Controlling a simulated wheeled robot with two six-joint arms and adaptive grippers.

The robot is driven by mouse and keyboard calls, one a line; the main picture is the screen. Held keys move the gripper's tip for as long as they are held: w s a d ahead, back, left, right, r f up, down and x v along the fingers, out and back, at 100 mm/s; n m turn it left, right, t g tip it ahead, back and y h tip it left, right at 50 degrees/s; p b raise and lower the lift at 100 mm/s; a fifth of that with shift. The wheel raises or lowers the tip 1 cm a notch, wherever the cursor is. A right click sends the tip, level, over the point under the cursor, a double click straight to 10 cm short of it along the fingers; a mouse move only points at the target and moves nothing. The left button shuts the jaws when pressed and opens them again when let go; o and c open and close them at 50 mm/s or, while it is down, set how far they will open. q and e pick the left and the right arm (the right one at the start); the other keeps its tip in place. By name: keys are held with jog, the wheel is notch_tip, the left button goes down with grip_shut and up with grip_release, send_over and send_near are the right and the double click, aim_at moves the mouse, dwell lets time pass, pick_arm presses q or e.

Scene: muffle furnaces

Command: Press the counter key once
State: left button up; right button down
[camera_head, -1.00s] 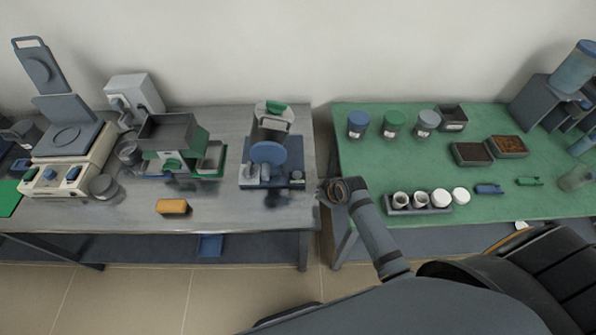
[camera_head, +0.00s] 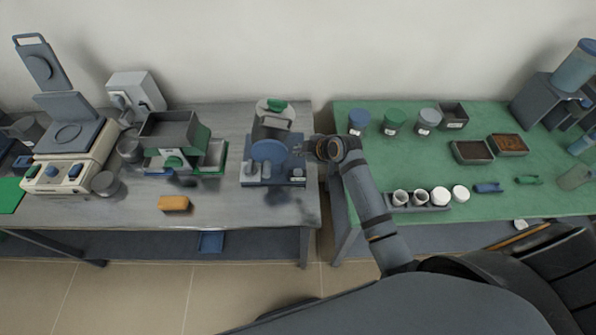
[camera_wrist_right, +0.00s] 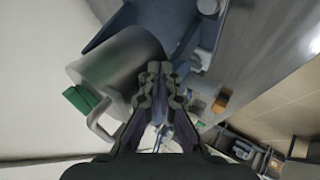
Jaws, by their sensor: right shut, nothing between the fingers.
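On the right part of the grey table stands a machine on a blue base (camera_head: 252,180), with a round blue disc (camera_head: 268,151), a grey cylindrical body and a green part on top (camera_head: 275,105). Small blocks sit on the front of its base, one at the right corner (camera_head: 298,173); I cannot tell which part is the counter key. My right gripper (camera_wrist_right: 160,68) is shut and empty, its fingertips in front of the machine's grey cylinder (camera_wrist_right: 115,65) in the wrist view. In the head view it is at the machine's right side, partly hidden by my wrist. My left gripper is not in view.
The green table (camera_head: 380,165) on the right bears lidded jars, trays and a rack of cups (camera_head: 420,203). A gap separates the tables. Left of the machine are a grey and green device (camera_head: 172,155), a yellow-orange block (camera_head: 173,203) and a device with a raised lid (camera_head: 70,135).

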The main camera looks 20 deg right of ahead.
aim_at(300, 173)
notch_tip(300, 173, down, 8)
jog(key=b, duration=0.6)
jog(key=shift+r+b, duration=0.1)
jog(key=shift+b, duration=0.3)
jog(key=shift+f, duration=0.4)
jog(key=shift+f, duration=0.1)
jog(key=shift+f+b, duration=0.3)
jog(key=shift+b, duration=0.05)
jog(key=shift+f+b, duration=0.3)
jog(key=shift+f, duration=0.2)
dwell(0.8)
dwell(0.3)
jog(key=shift+r+p, duration=0.9)
